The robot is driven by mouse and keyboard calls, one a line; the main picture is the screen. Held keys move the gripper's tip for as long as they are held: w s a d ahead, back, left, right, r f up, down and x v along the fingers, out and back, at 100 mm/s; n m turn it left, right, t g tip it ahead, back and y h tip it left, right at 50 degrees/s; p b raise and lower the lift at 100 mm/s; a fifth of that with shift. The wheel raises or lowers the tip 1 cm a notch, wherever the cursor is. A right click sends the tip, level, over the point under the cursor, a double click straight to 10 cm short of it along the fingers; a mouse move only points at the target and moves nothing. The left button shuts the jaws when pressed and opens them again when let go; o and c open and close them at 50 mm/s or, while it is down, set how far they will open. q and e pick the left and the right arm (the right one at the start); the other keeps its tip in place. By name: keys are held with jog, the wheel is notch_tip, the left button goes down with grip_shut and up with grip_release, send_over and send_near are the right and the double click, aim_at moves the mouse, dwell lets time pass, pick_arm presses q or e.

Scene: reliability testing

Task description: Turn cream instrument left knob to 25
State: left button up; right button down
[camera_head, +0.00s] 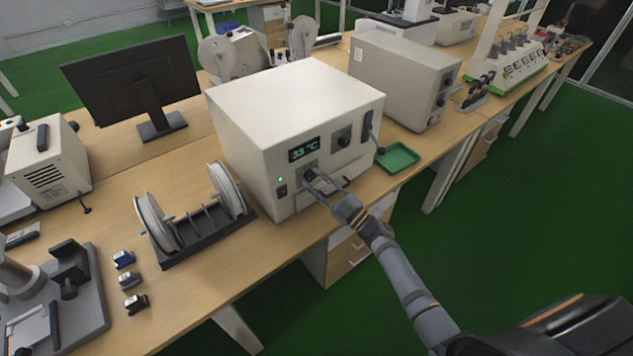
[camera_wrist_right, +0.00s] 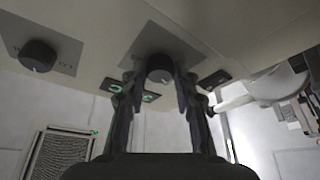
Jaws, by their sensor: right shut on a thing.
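The cream instrument (camera_head: 290,97) is a large box on the wooden bench. Its dark front display (camera_head: 305,149) appears to read 33 °C in green. My right gripper (camera_head: 313,181) reaches the lower front panel from the right. It is shut on the left knob (camera_head: 309,173), which it partly hides. In the right wrist view the black left knob (camera_wrist_right: 160,68) sits between the two fingers of the gripper (camera_wrist_right: 162,90). The other knob (camera_wrist_right: 38,56) is free, and in the head view (camera_head: 344,137) it is right of the display. My left gripper is out of view.
A spool rack (camera_head: 205,222) stands close to the instrument's left side. A green tray (camera_head: 398,157) lies to its right, before another cream box (camera_head: 400,75). A black monitor (camera_head: 130,80) stands behind left. The bench's front edge runs under my right arm.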

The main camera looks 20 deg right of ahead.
jog(key=c, duration=1)
grip_release()
jog(key=v, duration=1.2)
